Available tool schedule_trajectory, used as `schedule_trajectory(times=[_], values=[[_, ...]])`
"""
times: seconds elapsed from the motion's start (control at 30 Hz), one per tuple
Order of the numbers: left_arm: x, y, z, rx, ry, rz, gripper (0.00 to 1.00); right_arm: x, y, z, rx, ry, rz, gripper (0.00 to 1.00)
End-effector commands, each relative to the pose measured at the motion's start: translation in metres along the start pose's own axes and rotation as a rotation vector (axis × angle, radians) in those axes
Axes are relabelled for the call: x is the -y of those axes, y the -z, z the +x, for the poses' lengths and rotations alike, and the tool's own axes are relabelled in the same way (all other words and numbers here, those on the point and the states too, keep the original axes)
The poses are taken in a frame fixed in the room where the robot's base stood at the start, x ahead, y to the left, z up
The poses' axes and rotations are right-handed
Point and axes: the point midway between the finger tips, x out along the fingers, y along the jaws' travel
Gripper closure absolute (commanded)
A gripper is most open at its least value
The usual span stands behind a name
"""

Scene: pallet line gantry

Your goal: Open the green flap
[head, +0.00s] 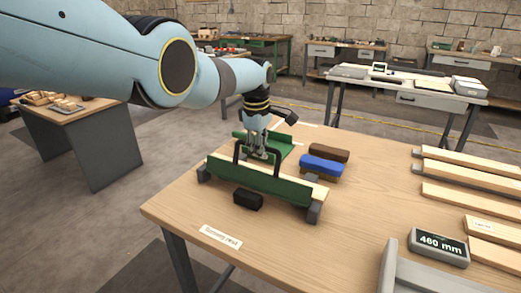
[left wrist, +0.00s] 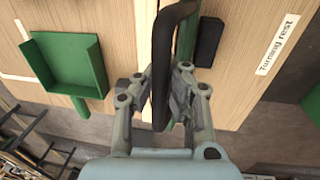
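The green flap (head: 258,181) is a long board standing across a low rest on the wooden table, with a black hoop handle (head: 278,165) above it. In the left wrist view the black handle (left wrist: 163,60) runs between my left gripper's fingers, beside a strip of green (left wrist: 187,32). My left gripper (head: 259,154) points down at the handle's top bar. Its fingers (left wrist: 163,80) are drawn in close on both sides of the bar and look shut on it. The flap's lower edge is partly hidden by a black block. My right gripper is not in view.
The black block (head: 248,199) lies in front of the flap; a green tray (head: 284,150) lies behind it. Blue (head: 322,166) and brown (head: 328,152) brushes sit to the right. Wooden boards (head: 465,178) and a display (head: 439,247) stand farther right. The table's front left is mostly clear.

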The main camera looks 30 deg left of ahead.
Motion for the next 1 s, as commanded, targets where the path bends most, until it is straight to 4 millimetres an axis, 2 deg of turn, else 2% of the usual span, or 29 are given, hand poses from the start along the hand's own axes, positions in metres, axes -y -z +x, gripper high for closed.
schedule_trajectory(times=[0.03,0.1,0.3,0.57,0.73,0.9,1.0], values=[[-0.01,0.003,-0.01,-0.006,-0.024,0.0,1.0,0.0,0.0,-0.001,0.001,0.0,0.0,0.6],[-0.009,0.003,-0.01,-0.006,-0.024,0.0,1.0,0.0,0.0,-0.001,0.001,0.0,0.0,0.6],[-0.008,0.002,-0.009,-0.004,-0.019,0.0,0.75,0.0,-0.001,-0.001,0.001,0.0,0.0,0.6],[-0.005,0.001,-0.006,-0.002,-0.013,0.0,0.75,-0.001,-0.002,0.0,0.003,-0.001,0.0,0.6],[-0.005,0.001,-0.011,-0.002,-0.012,0.0,0.75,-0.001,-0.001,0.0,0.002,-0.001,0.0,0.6],[-0.004,0.001,-0.028,-0.003,-0.014,0.0,0.75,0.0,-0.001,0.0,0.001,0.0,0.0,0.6],[-0.005,0.001,-0.049,-0.003,-0.016,0.001,0.75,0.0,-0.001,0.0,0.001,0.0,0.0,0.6]])
